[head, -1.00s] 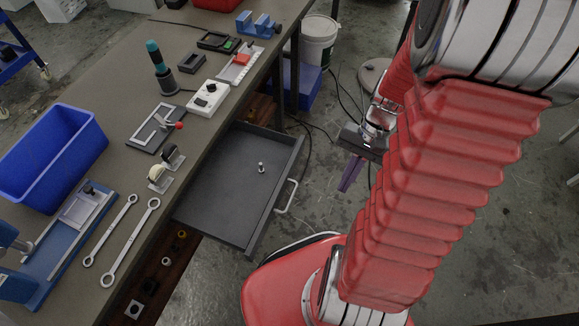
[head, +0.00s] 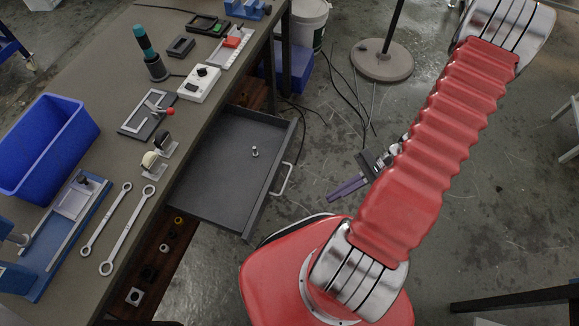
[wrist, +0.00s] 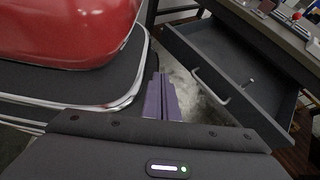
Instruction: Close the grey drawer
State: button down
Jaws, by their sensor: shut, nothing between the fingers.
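The grey drawer (head: 222,170) stands pulled out from under the workbench, with a small metal bolt (head: 255,152) standing in it. Its light handle (head: 283,180) is on the front panel facing my arm. In the wrist view the drawer front (wrist: 215,75) and the handle (wrist: 211,87) show to the upper right. My gripper (head: 333,197), with purple fingers, is shut and empty. It is to the right of the handle and apart from it. In the wrist view its fingers (wrist: 161,97) point forward, left of the handle, over the floor.
The workbench (head: 100,60) holds a blue bin (head: 45,150), two wrenches (head: 127,230), a white switch box (head: 200,84) and other tools. A round stand base (head: 382,60) and cables lie beyond on the floor. My red base is close to the drawer's near corner.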

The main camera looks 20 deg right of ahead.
notch_tip(320, 180, down, 6)
jog(key=w+a+m+t+y, duration=0.1)
jog(key=m+t+y, duration=0.1)
jog(key=m+t, duration=0.4)
jog(key=w+d+m+t+h, duration=0.1)
jog(key=w+d+m+t, duration=0.2)
jog(key=w+t, duration=0.3)
jog(key=shift+d+f+m, duration=0.4)
jog(key=shift+d, duration=0.15)
send_near(279, 164)
jog(key=x, duration=0.4)
jog(key=shift+w+a+f, duration=0.2)
jog(key=shift+w, duration=0.05)
jog(key=shift+x, duration=0.95)
jog(key=shift+w, duration=0.1)
